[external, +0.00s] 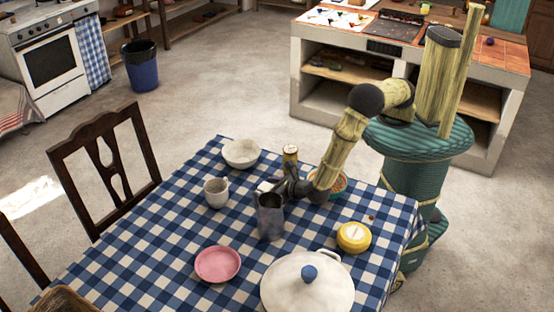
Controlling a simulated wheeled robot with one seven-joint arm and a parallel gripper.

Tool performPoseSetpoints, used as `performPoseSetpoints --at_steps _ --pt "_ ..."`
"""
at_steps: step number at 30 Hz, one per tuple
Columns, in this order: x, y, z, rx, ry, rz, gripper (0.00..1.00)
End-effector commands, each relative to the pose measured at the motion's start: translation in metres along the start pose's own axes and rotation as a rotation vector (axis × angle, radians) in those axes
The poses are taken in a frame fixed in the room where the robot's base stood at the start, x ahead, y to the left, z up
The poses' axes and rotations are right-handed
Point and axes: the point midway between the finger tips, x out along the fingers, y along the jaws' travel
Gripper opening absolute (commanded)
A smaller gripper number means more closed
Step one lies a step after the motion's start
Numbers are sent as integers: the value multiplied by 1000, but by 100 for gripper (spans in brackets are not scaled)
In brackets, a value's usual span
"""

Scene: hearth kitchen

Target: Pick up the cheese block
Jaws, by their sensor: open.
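My gripper (279,188) is open, low over the blue-checked table, behind a grey metal cup (270,217). A small pale block-like shape (264,187) shows just left of its fingers. It may be the cheese block, but it is too small to tell from a white check of the cloth. A round yellow thing with a pale top (354,237) sits at the right of the table, apart from my gripper. I cannot tell whether it is cheese or a container. The metal cup hides part of the space below my fingers.
A patterned bowl (340,183) is partly behind my arm. The left front cloth is clear.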

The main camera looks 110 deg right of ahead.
Motion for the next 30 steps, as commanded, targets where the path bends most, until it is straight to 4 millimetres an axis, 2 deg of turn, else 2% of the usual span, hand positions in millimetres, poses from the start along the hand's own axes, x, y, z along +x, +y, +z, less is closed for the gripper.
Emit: performPoseSetpoints --at_steps 3,6,23,30 --pt "20 -1 0 0 0 -2 67" --pt "28 0 0 0 0 -1 67" --pt "29 0 0 0 0 0 67" --pt "29 0 0 0 0 0 20"
